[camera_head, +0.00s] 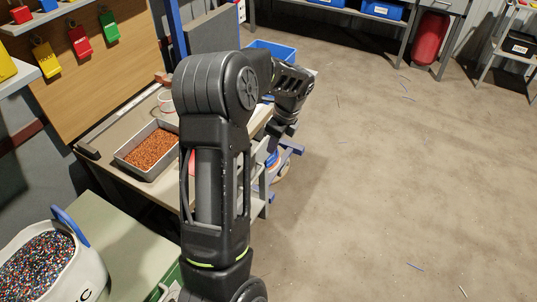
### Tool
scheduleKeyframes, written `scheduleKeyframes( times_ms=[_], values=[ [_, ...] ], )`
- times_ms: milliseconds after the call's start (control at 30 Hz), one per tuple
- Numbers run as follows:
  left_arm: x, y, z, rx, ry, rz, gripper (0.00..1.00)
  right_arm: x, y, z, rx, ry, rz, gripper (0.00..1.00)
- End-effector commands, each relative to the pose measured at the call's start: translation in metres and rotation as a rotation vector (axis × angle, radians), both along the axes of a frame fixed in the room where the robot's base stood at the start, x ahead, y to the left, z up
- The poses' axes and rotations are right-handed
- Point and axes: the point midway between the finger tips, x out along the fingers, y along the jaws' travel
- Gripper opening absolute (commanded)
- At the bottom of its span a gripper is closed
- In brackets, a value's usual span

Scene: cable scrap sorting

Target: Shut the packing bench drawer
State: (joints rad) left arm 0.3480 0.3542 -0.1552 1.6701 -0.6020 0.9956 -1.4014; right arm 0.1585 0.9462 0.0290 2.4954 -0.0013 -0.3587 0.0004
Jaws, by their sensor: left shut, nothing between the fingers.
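My left arm rises through the middle of the view and bends right at its elbow. My left gripper (281,128) points down beyond the right end of a workbench (112,172); its fingers are small and dark, shut and holding nothing. Grey panels or rails (261,187) show at the bench's right end, partly behind my arm. I cannot tell whether they belong to the drawer or how far it stands open. My arm hides much of the bench front. My right gripper is out of view.
A tray of copper granules (151,149) and a white tub (166,102) stand on the bench. A blue bin (272,50) is behind my arm. A white bucket of coloured granules (45,262) sits on a green-topped surface at lower left. The floor at right is mostly clear.

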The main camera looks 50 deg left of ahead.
Motion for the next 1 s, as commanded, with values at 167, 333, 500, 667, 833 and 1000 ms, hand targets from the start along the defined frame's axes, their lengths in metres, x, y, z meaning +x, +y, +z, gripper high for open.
scheduleKeyframes(
  times_ms=[167,333,500,667,833,1000],
  values=[
    [0.001,-0.003,0.011,0.0,0.0,-0.001,0.0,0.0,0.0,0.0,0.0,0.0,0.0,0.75],
    [0.001,-0.003,0.012,0.0,0.001,-0.001,0.0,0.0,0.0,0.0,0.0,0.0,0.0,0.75],
    [0.0,-0.002,0.009,-0.001,0.002,0.001,0.07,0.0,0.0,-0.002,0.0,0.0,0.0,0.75],
    [-0.01,0.011,-0.009,0.003,-0.005,0.035,0.2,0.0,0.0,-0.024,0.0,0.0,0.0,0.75],
    [-0.033,0.025,-0.041,0.007,-0.077,0.302,0.2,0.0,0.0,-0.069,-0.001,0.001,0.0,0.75],
    [-0.046,0.025,-0.049,0.024,-0.196,0.813,0.2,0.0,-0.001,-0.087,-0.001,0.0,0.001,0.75]
  ],
)
